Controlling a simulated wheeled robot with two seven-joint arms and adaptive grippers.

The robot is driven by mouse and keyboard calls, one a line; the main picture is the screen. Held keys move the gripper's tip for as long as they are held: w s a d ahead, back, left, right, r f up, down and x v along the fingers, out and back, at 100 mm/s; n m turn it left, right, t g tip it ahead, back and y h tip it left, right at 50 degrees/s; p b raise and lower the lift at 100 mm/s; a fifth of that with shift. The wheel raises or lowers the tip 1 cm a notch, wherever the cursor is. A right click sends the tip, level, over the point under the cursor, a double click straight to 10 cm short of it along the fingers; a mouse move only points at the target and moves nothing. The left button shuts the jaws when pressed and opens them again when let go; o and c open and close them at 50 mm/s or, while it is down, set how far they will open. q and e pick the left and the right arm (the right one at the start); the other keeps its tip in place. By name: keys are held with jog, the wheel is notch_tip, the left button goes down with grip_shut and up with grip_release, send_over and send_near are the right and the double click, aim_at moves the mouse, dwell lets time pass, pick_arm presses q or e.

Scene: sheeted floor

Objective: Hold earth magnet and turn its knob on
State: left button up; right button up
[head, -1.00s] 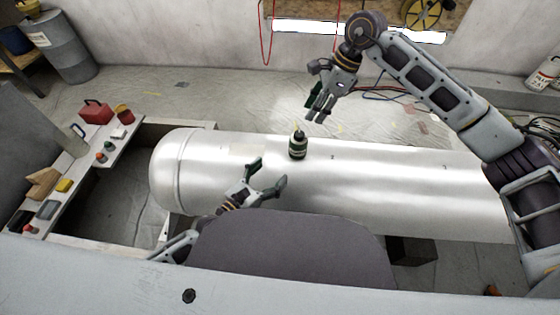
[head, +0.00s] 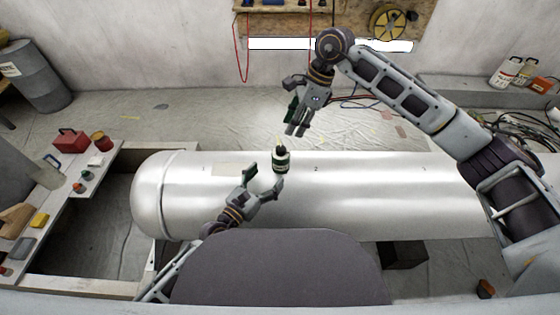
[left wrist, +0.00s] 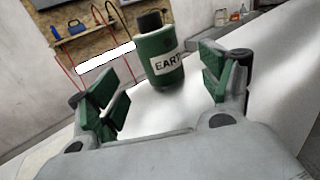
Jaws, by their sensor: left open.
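The earth magnet (head: 281,162) is a small dark green cylinder with a white label and a black knob on top. It stands upright on a large silver tank. My left gripper (head: 266,179) is open, just left of and below the magnet in the head view. My right gripper (head: 293,122) hangs above and behind the magnet, apart from it. Its fingers look spread and hold nothing visible.
The silver tank (head: 380,195) spans the middle. A bench (head: 95,195) at left carries a red box (head: 70,140) and several small items. A grey drum (head: 36,75) stands at the back left. The tank top around the magnet is clear.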

aim_at(275, 166)
pick_arm(q)
jog(key=shift+x, duration=4)
jog(key=shift+c, duration=0.2)
